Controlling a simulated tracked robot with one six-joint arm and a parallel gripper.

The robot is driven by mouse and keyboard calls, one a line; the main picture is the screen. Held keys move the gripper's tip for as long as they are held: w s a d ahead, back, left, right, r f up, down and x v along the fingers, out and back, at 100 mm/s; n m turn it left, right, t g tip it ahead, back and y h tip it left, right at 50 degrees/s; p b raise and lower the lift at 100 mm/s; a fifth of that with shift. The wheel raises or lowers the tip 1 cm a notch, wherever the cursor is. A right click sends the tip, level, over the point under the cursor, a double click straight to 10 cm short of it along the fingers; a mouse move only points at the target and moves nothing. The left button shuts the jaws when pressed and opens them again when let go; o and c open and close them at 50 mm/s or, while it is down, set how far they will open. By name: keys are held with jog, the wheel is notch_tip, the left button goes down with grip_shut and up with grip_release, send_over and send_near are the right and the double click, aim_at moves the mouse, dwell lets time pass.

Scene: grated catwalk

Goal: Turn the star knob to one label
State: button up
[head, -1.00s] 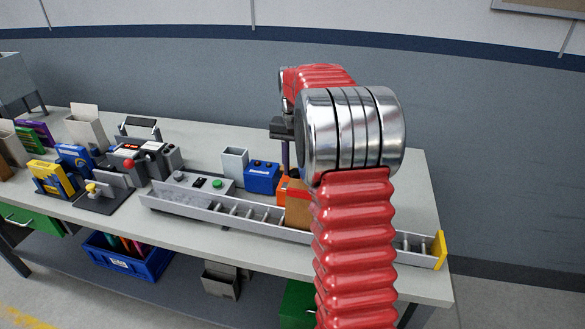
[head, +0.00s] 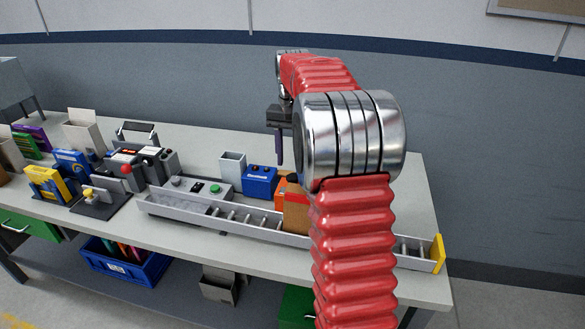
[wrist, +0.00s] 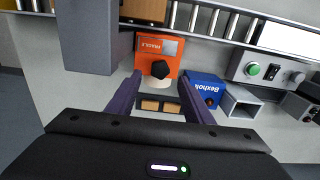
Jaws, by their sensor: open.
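The black star knob (wrist: 160,69) sits on the face of an orange box (wrist: 171,54), which carries a pale printed label near its top edge. In the head view the orange box (head: 281,195) is partly hidden by my arm and a brown box. My gripper (wrist: 159,79) is open, its two purple fingers to either side of the knob in the wrist view and apart from it. In the head view my gripper (head: 279,160) hangs above the bench, close to the orange box. Which way the knob points is too small to tell.
A blue box with knobs (wrist: 205,88) stands right of the orange box, then an open grey bin (wrist: 240,103) and a green-button panel (wrist: 254,70). A roller conveyor (wrist: 206,20) runs alongside. A large grey block (wrist: 86,38) is close on the left.

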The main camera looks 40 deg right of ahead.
aim_at(291, 177)
notch_tip(291, 177, up, 9)
jog(key=shift+f, duration=0.15)
dwell(0.7)
jog(key=s+a+r+n+t, duration=0.1)
jog(key=s+a+n, duration=0.1)
jog(key=s+a, duration=0.55)
jog(key=s+a+r+n+t, duration=0.1)
jog(key=s+a+n+t, duration=0.2)
jog(key=a, duration=0.7)
jog(key=s+a+f+n, duration=0.2)
jog(key=s+a+f, duration=0.3)
jog(key=s, duration=0.3)
jog(key=s+a+f+n+t, duration=0.1)
jog(key=s+a+f+n, duration=0.1)
jog(key=s+a+f, duration=0.2)
jog(key=s+a, duration=0.1)
jog(key=s, duration=0.2)
jog(key=shift+s+f+n+t, duration=0.3)
jog(key=shift+s+f, duration=0.1)
